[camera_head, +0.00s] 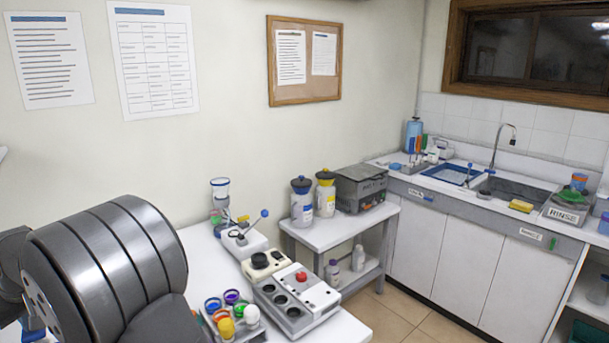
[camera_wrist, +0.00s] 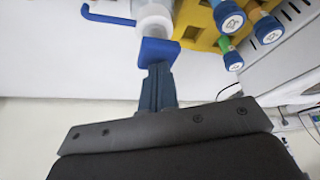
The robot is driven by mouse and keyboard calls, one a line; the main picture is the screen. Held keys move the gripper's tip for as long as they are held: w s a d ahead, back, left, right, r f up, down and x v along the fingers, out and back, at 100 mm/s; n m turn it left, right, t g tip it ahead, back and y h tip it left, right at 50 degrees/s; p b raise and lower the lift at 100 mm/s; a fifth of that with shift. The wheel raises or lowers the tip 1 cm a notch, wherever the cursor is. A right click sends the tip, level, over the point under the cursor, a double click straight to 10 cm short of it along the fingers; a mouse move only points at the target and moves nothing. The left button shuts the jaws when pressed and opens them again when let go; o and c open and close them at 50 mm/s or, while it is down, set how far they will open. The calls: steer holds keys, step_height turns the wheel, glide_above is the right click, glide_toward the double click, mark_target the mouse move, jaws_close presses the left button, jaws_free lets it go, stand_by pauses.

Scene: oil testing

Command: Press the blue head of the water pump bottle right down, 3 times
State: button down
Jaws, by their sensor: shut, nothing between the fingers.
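In the wrist view, a slim blue spout (camera_wrist: 108,18) with a bent end lies at the upper left. It runs toward a white round part (camera_wrist: 155,18) at the top edge, apparently the pump bottle. The main part of the blue head is not clearly seen. My gripper (camera_wrist: 158,52) is shut and empty, with its bright blue tip overlapping the white part in the picture. Whether it touches the bottle or head, I cannot tell. In the head view the gripper is hidden behind my large grey arm link, and I cannot make out this bottle there.
A yellow rack (camera_wrist: 206,38) with several blue-capped vials (camera_wrist: 229,17) is close on the right of my gripper. In the head view, a tester with black wells (camera_head: 297,299) and colourful cups (camera_head: 213,305) stand on the white table. Two capped bottles (camera_head: 302,209) stand on the side table.

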steer(key=shift+r, duration=1.7)
steer(key=shift+f, duration=1.95)
steer(key=shift+r, duration=1.95)
steer(key=shift+r, duration=0.1)
